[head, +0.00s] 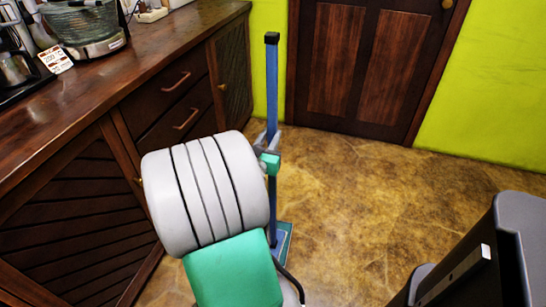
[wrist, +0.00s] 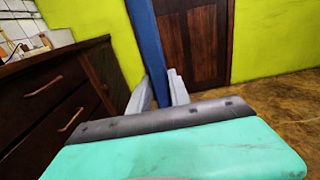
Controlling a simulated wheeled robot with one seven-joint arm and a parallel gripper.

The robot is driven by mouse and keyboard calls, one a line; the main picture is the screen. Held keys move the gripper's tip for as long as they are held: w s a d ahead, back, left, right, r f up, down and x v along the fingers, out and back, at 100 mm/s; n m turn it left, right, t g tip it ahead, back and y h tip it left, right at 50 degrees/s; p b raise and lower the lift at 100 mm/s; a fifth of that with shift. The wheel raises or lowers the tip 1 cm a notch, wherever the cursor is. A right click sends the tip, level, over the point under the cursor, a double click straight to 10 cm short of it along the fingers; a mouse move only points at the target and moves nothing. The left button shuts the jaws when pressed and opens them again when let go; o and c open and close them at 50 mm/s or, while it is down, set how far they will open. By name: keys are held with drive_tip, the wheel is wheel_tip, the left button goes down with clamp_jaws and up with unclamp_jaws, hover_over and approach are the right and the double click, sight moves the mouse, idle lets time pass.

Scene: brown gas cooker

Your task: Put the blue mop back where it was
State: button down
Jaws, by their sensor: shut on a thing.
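The blue mop (head: 272,90) stands upright on the floor, with a dark cap at the top of its pole. Its flat foot (head: 285,240) shows low down, partly hidden behind my arm. My gripper (head: 268,140) is shut on the pole, around its middle. In the wrist view, the blue pole (wrist: 149,45) rises between the two grey fingers of my gripper (wrist: 160,88), with the lower pole hidden by my gripper's body.
A dark wooden counter (head: 165,45) with drawers and a cupboard runs along the left, close to the mop. A brown door (head: 370,60) and green wall (head: 490,90) are behind. The brown floor (head: 370,190) to the right of the mop is clear.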

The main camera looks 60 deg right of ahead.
drive_tip(key=w+d+f+b, duration=0.4)
drive_tip(key=d+f+b, duration=0.2)
drive_tip(key=d+f, duration=0.3)
wheel_tip(320, 180, down, 2)
drive_tip(key=shift+w+d+f, duration=0.1)
drive_tip(key=shift+w+d, duration=0.05)
drive_tip(key=shift+d, duration=0.25)
drive_tip(key=shift+f, duration=0.1)
drive_tip(key=c, duration=1.6)
unclamp_jaws()
drive_tip(key=shift+f, duration=0.2)
drive_tip(key=shift+c, duration=0.2)
drive_tip(key=o, duration=0.4)
drive_tip(key=shift+o, duration=0.2)
